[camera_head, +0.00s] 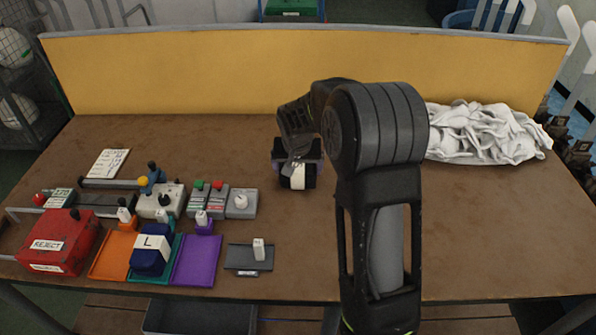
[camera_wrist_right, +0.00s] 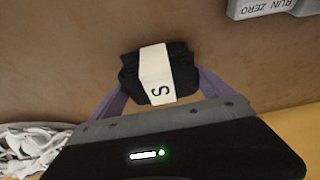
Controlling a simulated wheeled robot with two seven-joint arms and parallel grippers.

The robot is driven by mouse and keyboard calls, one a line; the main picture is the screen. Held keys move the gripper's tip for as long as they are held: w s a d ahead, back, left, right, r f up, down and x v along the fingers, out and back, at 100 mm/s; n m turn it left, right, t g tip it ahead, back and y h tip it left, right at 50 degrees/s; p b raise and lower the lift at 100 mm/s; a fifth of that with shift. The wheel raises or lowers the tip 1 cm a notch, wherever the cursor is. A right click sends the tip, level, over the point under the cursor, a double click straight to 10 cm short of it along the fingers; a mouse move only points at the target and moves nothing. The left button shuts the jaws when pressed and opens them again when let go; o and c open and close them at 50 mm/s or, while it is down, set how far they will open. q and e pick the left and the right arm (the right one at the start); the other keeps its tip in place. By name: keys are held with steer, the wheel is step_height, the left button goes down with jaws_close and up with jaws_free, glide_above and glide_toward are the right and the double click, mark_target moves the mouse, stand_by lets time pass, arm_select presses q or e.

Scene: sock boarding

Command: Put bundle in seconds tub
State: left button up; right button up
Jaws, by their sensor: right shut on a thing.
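A dark bundle with a white band (camera_head: 298,181) is in my right gripper (camera_head: 297,162), over the middle of the table. In the right wrist view the black bundle (camera_wrist_right: 130,78) shows an "S" on its band, between the two purple-grey fingers (camera_wrist_right: 160,88) of the gripper. My right forearm hides part of the gripper in the head view. I see no label naming a seconds tub. A grey tub (camera_head: 200,318) stands below the table's front edge, partly cut off. My left gripper is not in view.
A red REJECT box (camera_head: 60,243), orange (camera_head: 108,262) and purple (camera_head: 196,262) trays, and a navy bundle marked "L" (camera_head: 150,258) are at left. Several small control boxes stand behind them. White socks (camera_head: 480,132) are heaped at back right. A yellow panel (camera_head: 200,70) closes the back.

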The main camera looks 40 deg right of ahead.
mark_target(298, 166)
step_height(298, 166, up, 9)
steer(key=shift+r, duration=0.1)
steer(key=shift+f, duration=0.2)
stand_by(0.6)
